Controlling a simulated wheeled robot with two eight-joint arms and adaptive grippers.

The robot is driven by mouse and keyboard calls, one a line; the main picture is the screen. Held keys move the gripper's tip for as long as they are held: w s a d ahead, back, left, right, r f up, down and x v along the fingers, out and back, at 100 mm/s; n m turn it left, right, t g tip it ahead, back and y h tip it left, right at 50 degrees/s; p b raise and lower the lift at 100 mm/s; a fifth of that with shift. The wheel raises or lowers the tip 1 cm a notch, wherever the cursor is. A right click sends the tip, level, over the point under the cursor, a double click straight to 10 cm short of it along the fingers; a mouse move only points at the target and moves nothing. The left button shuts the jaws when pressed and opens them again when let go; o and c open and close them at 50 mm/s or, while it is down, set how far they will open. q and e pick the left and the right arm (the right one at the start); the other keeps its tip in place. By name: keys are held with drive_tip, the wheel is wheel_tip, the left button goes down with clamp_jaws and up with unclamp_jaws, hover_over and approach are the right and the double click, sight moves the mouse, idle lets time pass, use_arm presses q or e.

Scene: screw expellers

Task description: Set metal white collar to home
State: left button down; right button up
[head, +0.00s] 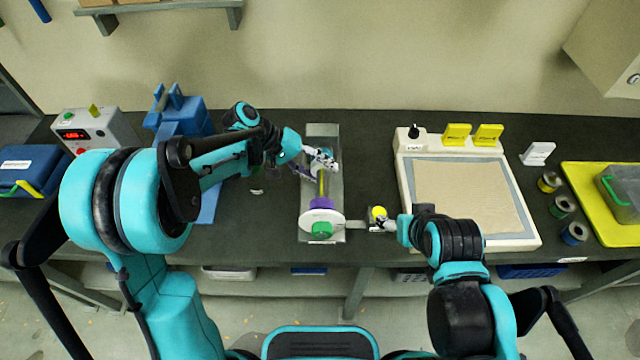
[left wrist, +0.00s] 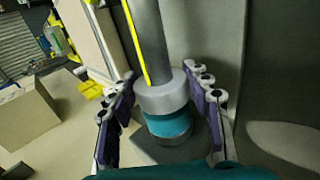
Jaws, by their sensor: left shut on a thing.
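A white-grey metal collar (left wrist: 160,92) sits around a grey shaft with a yellow stripe (left wrist: 136,40) in the left wrist view. A teal band (left wrist: 168,124) lies right below the collar. In the head view the gripper mostly hides the collar. My right gripper (head: 384,224) is beside a yellow knob (head: 378,212); its fingers are too small to read.
The machine's metal tray (head: 310,190) carries a purple ring (head: 321,203) and a white disc with a green knob (head: 322,229) at the near end. A white-framed panel (head: 465,195) stands to the right. A blue device (head: 180,115) and a control box (head: 95,130) stand left.

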use_arm(q)
drive_tip(key=shift+w, duration=0.5)
drive_tip(key=c, duration=0.7)
unclamp_jaws()
drive_tip(key=shift+w, duration=0.15)
drive_tip(key=shift+a+r, duration=0.1)
drive_tip(key=v, duration=1.1)
drive_tip(key=shift+a+r, duration=0.2)
drive_tip(key=shift+a, duration=0.05)
